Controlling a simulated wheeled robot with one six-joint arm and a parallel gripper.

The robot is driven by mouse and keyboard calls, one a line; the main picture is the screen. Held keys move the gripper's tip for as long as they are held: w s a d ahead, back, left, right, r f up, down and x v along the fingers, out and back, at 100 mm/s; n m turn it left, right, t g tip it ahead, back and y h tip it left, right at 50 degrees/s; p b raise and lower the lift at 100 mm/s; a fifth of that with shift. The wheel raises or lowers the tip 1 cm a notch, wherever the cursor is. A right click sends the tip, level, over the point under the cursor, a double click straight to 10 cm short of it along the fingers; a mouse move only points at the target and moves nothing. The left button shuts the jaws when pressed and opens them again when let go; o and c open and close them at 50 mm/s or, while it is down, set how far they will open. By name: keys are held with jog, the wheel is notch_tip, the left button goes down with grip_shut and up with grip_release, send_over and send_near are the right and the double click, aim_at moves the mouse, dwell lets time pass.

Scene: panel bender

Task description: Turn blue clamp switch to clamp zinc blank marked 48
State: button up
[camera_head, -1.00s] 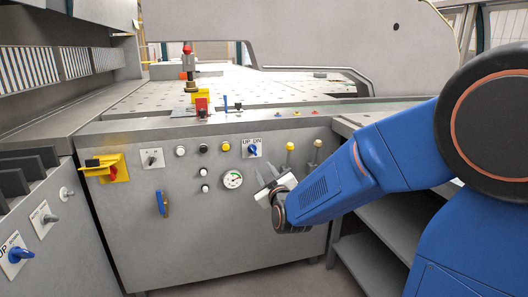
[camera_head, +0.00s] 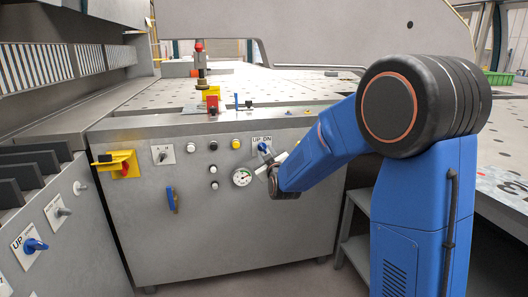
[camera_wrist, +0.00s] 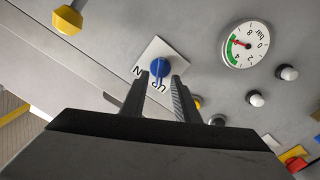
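A blue switch knob (camera_head: 263,147) sits on a white plate marked UP DN on the grey front panel. In the wrist view the blue knob (camera_wrist: 159,68) shows just ahead of and between the fingertips; I cannot tell whether they touch it. My gripper (camera_wrist: 161,84) is open, with nothing held. In the head view my gripper (camera_head: 269,163) is beside the switch plate, partly hidden by my arm. Another blue UP/DOWN switch (camera_head: 35,245) is on the left side cabinet. A speckled metal sheet (camera_head: 508,184) with red marks lies far right; I cannot read 48 on it.
A pressure gauge (camera_head: 242,177) and several white, black and yellow buttons are close to the gripper. A yellow-and-red switch (camera_head: 118,164) and a blue handle (camera_head: 172,200) are further left. A perforated table (camera_head: 300,85) lies behind the panel.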

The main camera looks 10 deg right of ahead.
aim_at(264, 149)
jog(key=shift+w, duration=1.5)
grip_shut()
jog(key=m, duration=0.5)
jog(key=shift+d+m, duration=0.1)
jog(key=shift+m, duration=0.3)
jog(key=m, duration=0.5)
jog(key=shift+d+m, duration=0.1)
jog(key=shift+m, duration=0.6)
